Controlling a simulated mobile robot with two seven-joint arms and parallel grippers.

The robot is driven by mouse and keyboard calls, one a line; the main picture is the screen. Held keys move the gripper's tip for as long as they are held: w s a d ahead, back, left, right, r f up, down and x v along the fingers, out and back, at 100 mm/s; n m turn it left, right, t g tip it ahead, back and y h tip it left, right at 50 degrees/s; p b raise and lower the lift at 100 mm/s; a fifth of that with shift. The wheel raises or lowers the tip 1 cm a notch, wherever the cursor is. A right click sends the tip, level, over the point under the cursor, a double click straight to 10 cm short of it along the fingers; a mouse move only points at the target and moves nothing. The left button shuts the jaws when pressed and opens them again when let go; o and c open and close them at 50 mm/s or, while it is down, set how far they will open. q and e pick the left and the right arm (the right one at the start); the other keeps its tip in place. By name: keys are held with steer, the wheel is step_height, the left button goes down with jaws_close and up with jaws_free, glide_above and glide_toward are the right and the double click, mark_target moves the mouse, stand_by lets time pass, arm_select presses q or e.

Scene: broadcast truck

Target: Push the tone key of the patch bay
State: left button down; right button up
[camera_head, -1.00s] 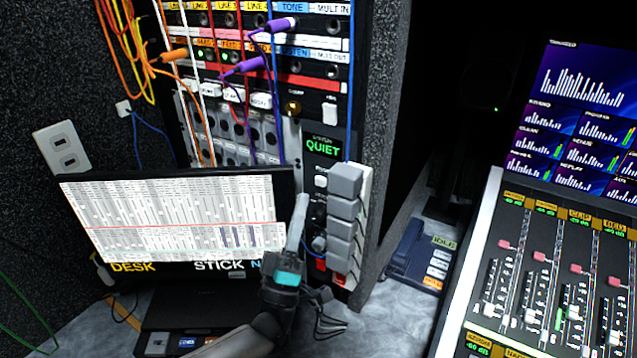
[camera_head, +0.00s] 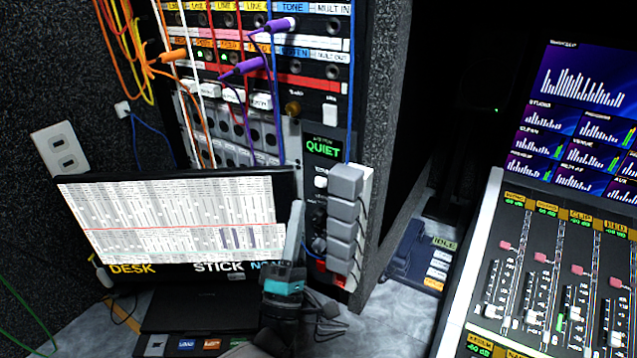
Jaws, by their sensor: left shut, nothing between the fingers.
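The patch bay (camera_head: 312,112) is the upright rack panel at top centre, with rows of jacks, coloured labels and plugged cords. A blue TONE label (camera_head: 292,7) sits above its upper jacks. White keys (camera_head: 261,101) line its lower part, and a separate white key (camera_head: 330,114) sits at the right beside a small amber knob or lamp (camera_head: 293,108). The key lettering is too small to read, so I cannot tell which is the tone key. My left gripper (camera_head: 296,215) is shut and empty, pointing up below the patch bay, in front of the monitor's right edge. My right gripper is out of view.
A monitor (camera_head: 165,270) stands in front of the lower rack. A panel with a green QUIET display (camera_head: 323,149) and a stack of grey blocks (camera_head: 343,215) lie right of my gripper. A fader console (camera_head: 530,270) fills the right. Orange and purple cords hang across the patch bay.

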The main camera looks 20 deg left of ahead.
arm_select(q)
steer(key=s+n+g+y, duration=0.1)
steer(key=n, duration=0.5)
steer(key=s+n+g+y, duration=0.1)
steer(key=n+y, duration=0.1)
steer(key=n, duration=0.5)
steer(key=s+a+n+g+y, duration=0.1)
steer(key=s+n+y, duration=0.1)
steer(key=n, duration=0.4)
steer(key=shift+r+n, duration=0.1)
steer(key=shift+n, duration=0.2)
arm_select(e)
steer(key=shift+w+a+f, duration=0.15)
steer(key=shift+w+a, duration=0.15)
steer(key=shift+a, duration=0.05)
arm_select(q)
steer(key=b, duration=0.2)
glide_toward(321, 182)
steer(key=w+a+r, duration=0.1)
steer(key=a+r, duration=0.3)
steer(key=shift+w+d+b, duration=0.25)
steer(key=shift+w+b, duration=0.25)
steer(key=shift+w, duration=0.65)
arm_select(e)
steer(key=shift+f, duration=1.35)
